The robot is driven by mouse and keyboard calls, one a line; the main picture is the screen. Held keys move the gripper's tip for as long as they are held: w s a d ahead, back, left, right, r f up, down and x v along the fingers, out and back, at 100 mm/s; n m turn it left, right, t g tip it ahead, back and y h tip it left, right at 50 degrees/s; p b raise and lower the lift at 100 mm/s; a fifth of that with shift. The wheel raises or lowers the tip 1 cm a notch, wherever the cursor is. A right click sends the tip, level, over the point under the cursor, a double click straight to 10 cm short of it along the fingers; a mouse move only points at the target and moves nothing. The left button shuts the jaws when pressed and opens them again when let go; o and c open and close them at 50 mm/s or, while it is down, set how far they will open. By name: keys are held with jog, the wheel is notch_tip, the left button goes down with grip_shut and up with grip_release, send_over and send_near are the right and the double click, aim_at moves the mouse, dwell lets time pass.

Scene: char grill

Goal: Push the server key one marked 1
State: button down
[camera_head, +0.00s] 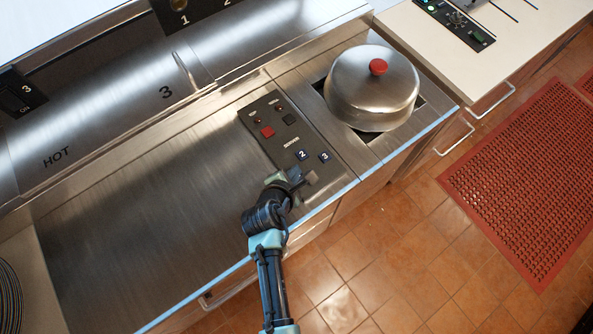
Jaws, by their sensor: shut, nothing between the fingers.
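The dark control panel (282,140) is set in the steel counter and has a line of small lettering across it. Below the lettering, a dark key marked 2 (302,155) and a dark key marked 3 (325,157) show. No key marked 1 can be read on this panel; my arm and gripper cover part of its near end. My gripper (304,178) is shut and empty, low over that near end, just below keys 2 and 3 in the picture. I cannot tell whether its tips touch the panel.
A red key (267,131) and a dark key (290,118) sit farther up the panel. A steel domed lid with a red knob (378,67) stands right of it. Bare steel counter (150,210) lies left. Another 1 (184,19) marks the back panel.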

notch_tip(320, 180, up, 6)
jog(key=p, duration=0.6)
jog(key=shift+p, duration=0.35)
